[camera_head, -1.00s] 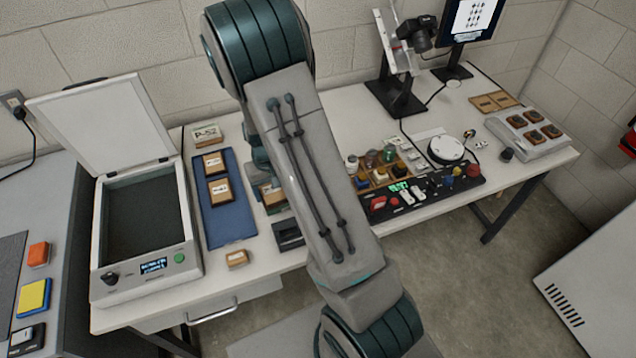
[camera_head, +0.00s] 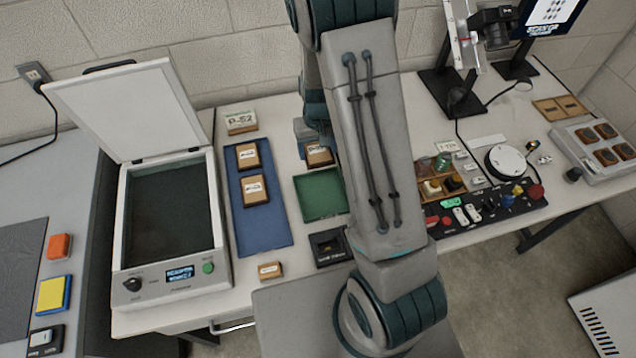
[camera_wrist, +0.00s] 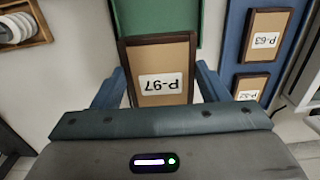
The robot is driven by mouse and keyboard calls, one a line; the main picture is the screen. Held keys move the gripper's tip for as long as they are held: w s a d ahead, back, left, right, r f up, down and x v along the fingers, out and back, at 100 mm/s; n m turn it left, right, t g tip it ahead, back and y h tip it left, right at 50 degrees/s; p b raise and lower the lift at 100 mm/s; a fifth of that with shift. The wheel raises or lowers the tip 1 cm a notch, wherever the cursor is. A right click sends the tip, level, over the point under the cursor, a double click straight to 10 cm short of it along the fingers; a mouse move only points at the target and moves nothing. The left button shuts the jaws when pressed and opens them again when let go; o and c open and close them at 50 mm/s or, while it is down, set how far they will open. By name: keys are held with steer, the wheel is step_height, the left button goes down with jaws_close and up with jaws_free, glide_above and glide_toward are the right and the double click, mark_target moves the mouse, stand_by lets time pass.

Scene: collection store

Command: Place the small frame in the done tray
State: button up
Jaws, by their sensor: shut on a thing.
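My gripper (camera_wrist: 160,88) is shut on a small wooden frame (camera_wrist: 161,58) labelled P-97, with one blue finger at each side of it. In the head view the held frame (camera_head: 319,154) is at the back end of a green tray (camera_head: 322,197); my gripper (camera_head: 306,131) is partly hidden by my arm. In the wrist view the green tray (camera_wrist: 155,18) extends beyond the frame. The visible part of the tray's floor is bare. I cannot tell whether the frame touches it, and no done label is readable.
A blue tray (camera_head: 262,228) to the left holds two frames, P-63 (camera_wrist: 264,40) and another (camera_head: 255,190). An open scanner (camera_head: 172,272) stands further left. A black device (camera_head: 328,246) and a small brown block (camera_head: 270,270) lie in front. A control panel (camera_head: 480,212) stands right.

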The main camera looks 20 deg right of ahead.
steer(key=s+d+b, duration=0.2)
steer(key=s+b, duration=0.5)
steer(key=s, duration=0.1)
steer(key=s+d+b, duration=0.3)
steer(key=s+b, duration=0.4)
steer(key=s, duration=0.2)
glide_above(323, 197)
step_height(323, 197, down, 7)
steer(key=shift+s+r, duration=0.1)
steer(key=shift+f+b, duration=0.4)
steer(key=shift+f, duration=1.7)
steer(key=shift+f, duration=0.2)
steer(key=o, duration=1)
steer(key=shift+r, duration=0.15)
